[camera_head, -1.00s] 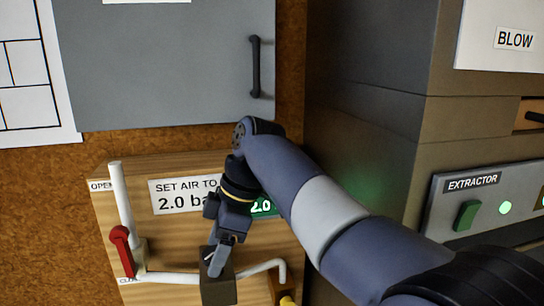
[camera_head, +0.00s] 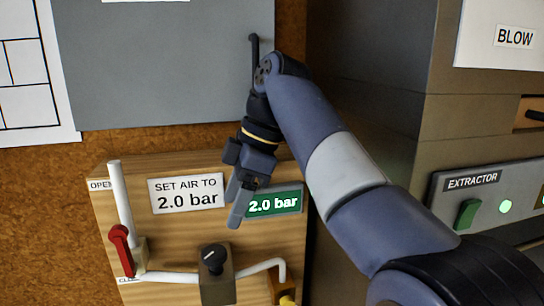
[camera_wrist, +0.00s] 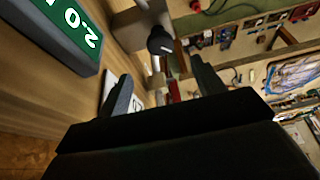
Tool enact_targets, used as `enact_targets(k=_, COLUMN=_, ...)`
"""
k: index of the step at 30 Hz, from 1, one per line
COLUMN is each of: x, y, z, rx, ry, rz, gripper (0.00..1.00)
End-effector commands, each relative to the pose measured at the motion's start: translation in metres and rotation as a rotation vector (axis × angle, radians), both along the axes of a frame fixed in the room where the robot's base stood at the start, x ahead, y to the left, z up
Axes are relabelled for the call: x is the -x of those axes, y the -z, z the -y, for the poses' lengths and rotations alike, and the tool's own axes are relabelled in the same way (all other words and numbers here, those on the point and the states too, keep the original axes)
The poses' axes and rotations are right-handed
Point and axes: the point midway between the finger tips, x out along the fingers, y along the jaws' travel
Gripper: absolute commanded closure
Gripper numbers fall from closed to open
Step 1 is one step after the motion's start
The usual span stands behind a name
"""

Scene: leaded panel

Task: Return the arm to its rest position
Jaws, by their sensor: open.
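My gripper (camera_head: 236,205) is open and empty in the head view. It hangs pointing down in front of the wooden air panel, just above the black regulator knob (camera_head: 213,259) and apart from it. Its fingers partly cover the gap between the "SET AIR TO 2.0 bar" label (camera_head: 187,193) and the green display (camera_head: 273,204), which reads 2.0 bar. In the wrist view the two fingers (camera_wrist: 160,92) are spread, with the black knob (camera_wrist: 160,41) beyond them and the display (camera_wrist: 72,28) at upper left.
A red lever (camera_head: 122,250) sits left on the panel beside a white pipe (camera_head: 122,200). A grey cabinet door (camera_head: 165,60) is above, its handle partly behind my arm. The extractor box (camera_head: 480,205) with a green switch is at right. A brown unit stands behind my arm.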

Motion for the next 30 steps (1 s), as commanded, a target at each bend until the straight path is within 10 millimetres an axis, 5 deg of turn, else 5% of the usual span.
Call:
enact_targets(k=18, x=0.010, y=0.092, z=-0.037, rx=0.002, ry=0.005, rz=-0.001, gripper=0.36)
enact_targets(k=30, x=0.011, y=0.090, z=-0.037, rx=0.000, ry=0.345, rz=0.002, gripper=0.36)
